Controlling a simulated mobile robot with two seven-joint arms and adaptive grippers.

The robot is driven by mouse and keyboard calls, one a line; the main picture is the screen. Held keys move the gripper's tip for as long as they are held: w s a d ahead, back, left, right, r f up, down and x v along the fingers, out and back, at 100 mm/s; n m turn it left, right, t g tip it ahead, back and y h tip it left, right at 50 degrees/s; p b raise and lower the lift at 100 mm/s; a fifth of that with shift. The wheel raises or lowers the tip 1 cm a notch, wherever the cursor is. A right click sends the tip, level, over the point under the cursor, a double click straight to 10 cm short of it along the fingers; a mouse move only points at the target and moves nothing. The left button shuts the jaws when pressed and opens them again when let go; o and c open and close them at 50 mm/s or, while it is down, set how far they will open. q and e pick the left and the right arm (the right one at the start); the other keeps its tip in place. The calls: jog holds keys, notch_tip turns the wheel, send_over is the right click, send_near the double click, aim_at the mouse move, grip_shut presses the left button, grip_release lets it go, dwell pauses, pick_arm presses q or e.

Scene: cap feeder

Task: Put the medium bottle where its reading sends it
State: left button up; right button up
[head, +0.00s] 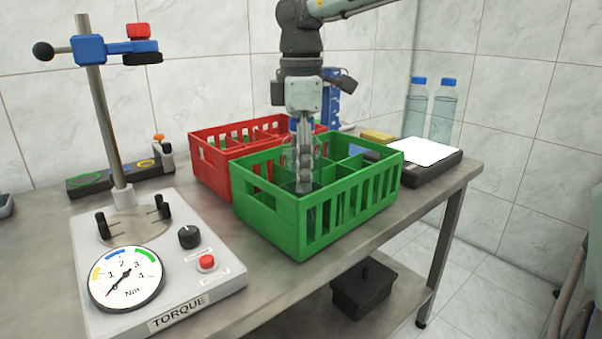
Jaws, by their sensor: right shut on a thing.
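My right gripper (304,185) points straight down into the green crate (270,222) at its near-left part. It is shut on a clear bottle (288,157), partly hidden by the fingers; a blue cap shows behind them. The bottle looks upright; I cannot tell whether it touches the crate floor. The torque tester (190,262) stands at the left, its clamp up on a post. Its round dial (125,278) has yellow, green and blue arcs; the thin needle seems to lie toward the lower left, near the low end. My left gripper is not in view.
A red divided crate (210,163) stands behind the green one. A black scale with a white top (430,152) is at the right. Two capped bottles (442,110) stand behind it. A dark tray with coloured rings (110,180) lies at the back left. A black box (363,287) is below.

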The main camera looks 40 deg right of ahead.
jog(key=shift+f, duration=0.55)
jog(key=shift+f, duration=0.1)
jog(key=o, duration=1.4)
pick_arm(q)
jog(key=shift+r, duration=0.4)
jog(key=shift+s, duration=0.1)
